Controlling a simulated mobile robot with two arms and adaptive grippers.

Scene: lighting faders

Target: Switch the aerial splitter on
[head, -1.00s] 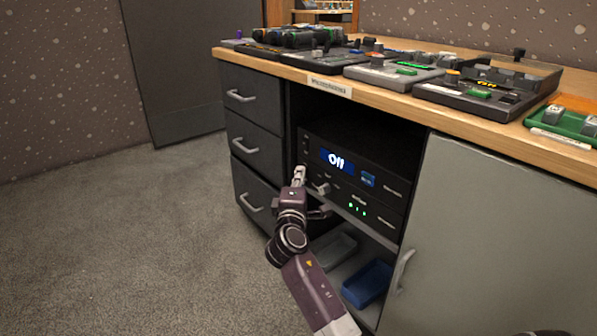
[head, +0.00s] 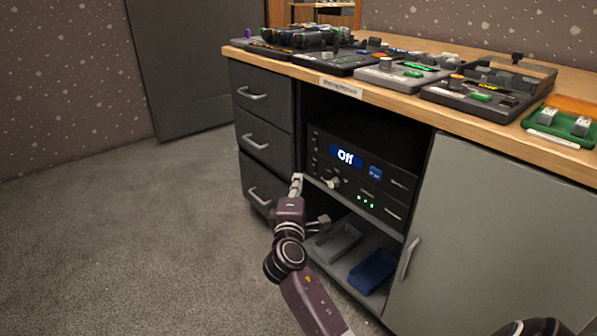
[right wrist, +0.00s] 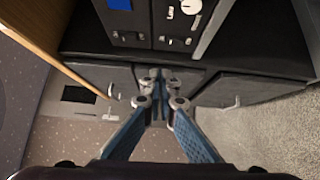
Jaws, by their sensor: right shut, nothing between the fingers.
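A black rack unit (head: 318,142) sits in the open bay of the desk, its blue display (head: 346,158) reading "Off". Below the display are a round silver knob (head: 333,183) and green lights (head: 365,198). I cannot read which part is labelled aerial splitter. My right gripper (head: 297,179) is shut and empty, left of the knob and apart from it, near the bay's left edge. In the right wrist view its fingertips (right wrist: 154,76) meet below the unit's front, with a pale knob (right wrist: 191,5) and blue display (right wrist: 120,4) at the top.
Drawers with handles (head: 254,142) stand left of the bay, and a grey cabinet door (head: 485,235) to its right. A grey tray (head: 338,240) and a blue tray (head: 372,270) lie on the lower shelf. Consoles cover the wooden desktop (head: 400,97). The carpet at left is clear.

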